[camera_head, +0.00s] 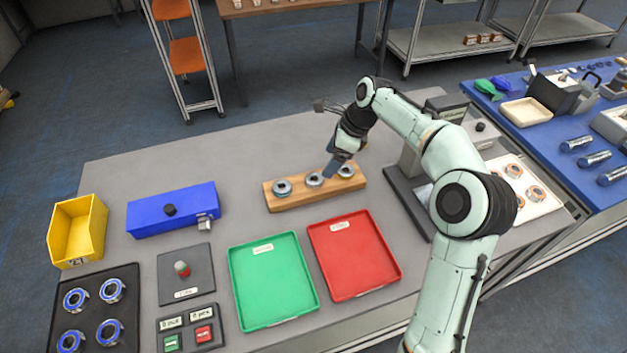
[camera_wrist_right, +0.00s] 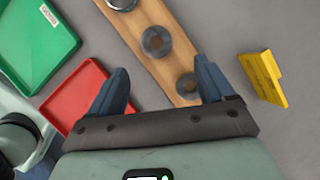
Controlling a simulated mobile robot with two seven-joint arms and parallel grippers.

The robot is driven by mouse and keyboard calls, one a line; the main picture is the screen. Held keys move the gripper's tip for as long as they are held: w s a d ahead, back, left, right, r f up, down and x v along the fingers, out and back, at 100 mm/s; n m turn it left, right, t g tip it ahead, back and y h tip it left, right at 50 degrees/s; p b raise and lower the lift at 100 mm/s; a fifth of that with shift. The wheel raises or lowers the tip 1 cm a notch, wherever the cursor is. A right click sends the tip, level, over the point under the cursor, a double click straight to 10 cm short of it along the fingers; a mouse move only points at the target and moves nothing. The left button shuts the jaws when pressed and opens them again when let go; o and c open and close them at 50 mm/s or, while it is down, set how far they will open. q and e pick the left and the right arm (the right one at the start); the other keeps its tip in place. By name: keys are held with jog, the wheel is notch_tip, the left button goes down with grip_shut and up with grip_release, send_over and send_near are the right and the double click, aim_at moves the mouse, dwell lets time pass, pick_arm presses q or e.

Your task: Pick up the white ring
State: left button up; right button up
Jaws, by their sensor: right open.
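A wooden board (camera_head: 318,192) on the grey table bears three ring-shaped parts. My right gripper (camera_head: 331,171) is open and points down above the board, near the middle and right rings. The nearest ring (camera_wrist_right: 188,85) and the middle ring (camera_wrist_right: 156,41) look grey there, so colour is hard to tell. My left gripper is not in view.
A green tray (camera_head: 272,281) and a red tray (camera_head: 354,255) lie in front of the board. A blue box (camera_head: 172,210) and a yellow bin (camera_head: 78,230) stand to the left. A white tray (camera_head: 534,207) with several rings lies to the right, beyond my arm.

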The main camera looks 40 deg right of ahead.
aim_at(316, 178)
jog(key=x, duration=0.2)
jog(key=shift+w+a+f, duration=0.15)
jog(key=shift+w+f, duration=0.15)
jog(key=shift+f, duration=0.05)
jog(key=x, duration=0.4)
jog(key=shift+s+a+f+b, duration=0.15)
jog(key=shift+s+a+b, duration=0.1)
jog(key=shift+s+b, duration=0.05)
jog(key=shift+w+a+f, duration=0.1)
jog(key=shift+w+f, duration=0.05)
jog(key=shift+f, duration=0.2)
jog(key=shift+r, duration=0.1)
jog(key=c, duration=1.3)
